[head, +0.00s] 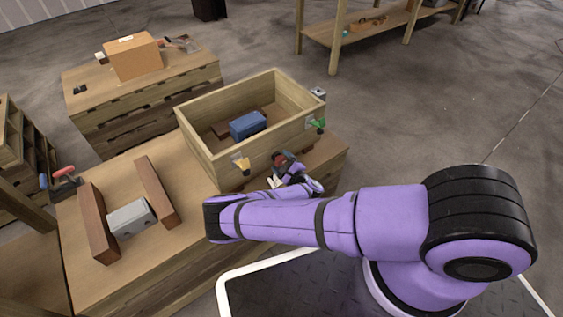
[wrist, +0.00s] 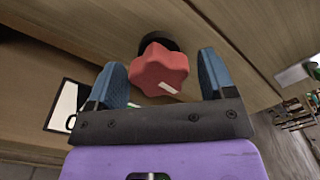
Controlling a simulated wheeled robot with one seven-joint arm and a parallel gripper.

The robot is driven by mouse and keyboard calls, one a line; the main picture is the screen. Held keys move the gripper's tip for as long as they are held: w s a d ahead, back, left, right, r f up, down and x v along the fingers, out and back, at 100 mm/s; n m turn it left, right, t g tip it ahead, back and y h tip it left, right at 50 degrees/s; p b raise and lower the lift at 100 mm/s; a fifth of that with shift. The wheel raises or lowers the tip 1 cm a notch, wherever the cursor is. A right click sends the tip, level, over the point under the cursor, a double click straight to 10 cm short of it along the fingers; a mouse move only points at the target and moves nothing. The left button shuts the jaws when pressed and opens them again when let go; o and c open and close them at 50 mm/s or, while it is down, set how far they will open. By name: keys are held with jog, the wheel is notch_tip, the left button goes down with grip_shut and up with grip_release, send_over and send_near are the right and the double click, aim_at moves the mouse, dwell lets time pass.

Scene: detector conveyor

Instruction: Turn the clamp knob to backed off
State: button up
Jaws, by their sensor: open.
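The clamp knob (wrist: 160,71) is a red lobed knob with a white mark on its face, on a black collar against a wooden wall. In the head view the knob (head: 281,158) is partly hidden by my gripper, at the near side of the wooden box (head: 205,158). My gripper (wrist: 164,75) is open, with one blue-padded finger on each side of the knob. A gap shows between the knob and each finger. In the head view my gripper (head: 283,176) is small and partly hidden by my arm.
The box holds a blue block (head: 248,125). A yellow item (head: 241,163) and a green one (head: 317,124) sit on its near wall. On the bench to the left, a grey block (head: 131,218) lies between two brown bars. A cardboard box (head: 133,58) stands on a far pallet stack.

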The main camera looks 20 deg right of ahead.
jog(key=v, duration=1)
jog(key=shift+s, duration=0.25)
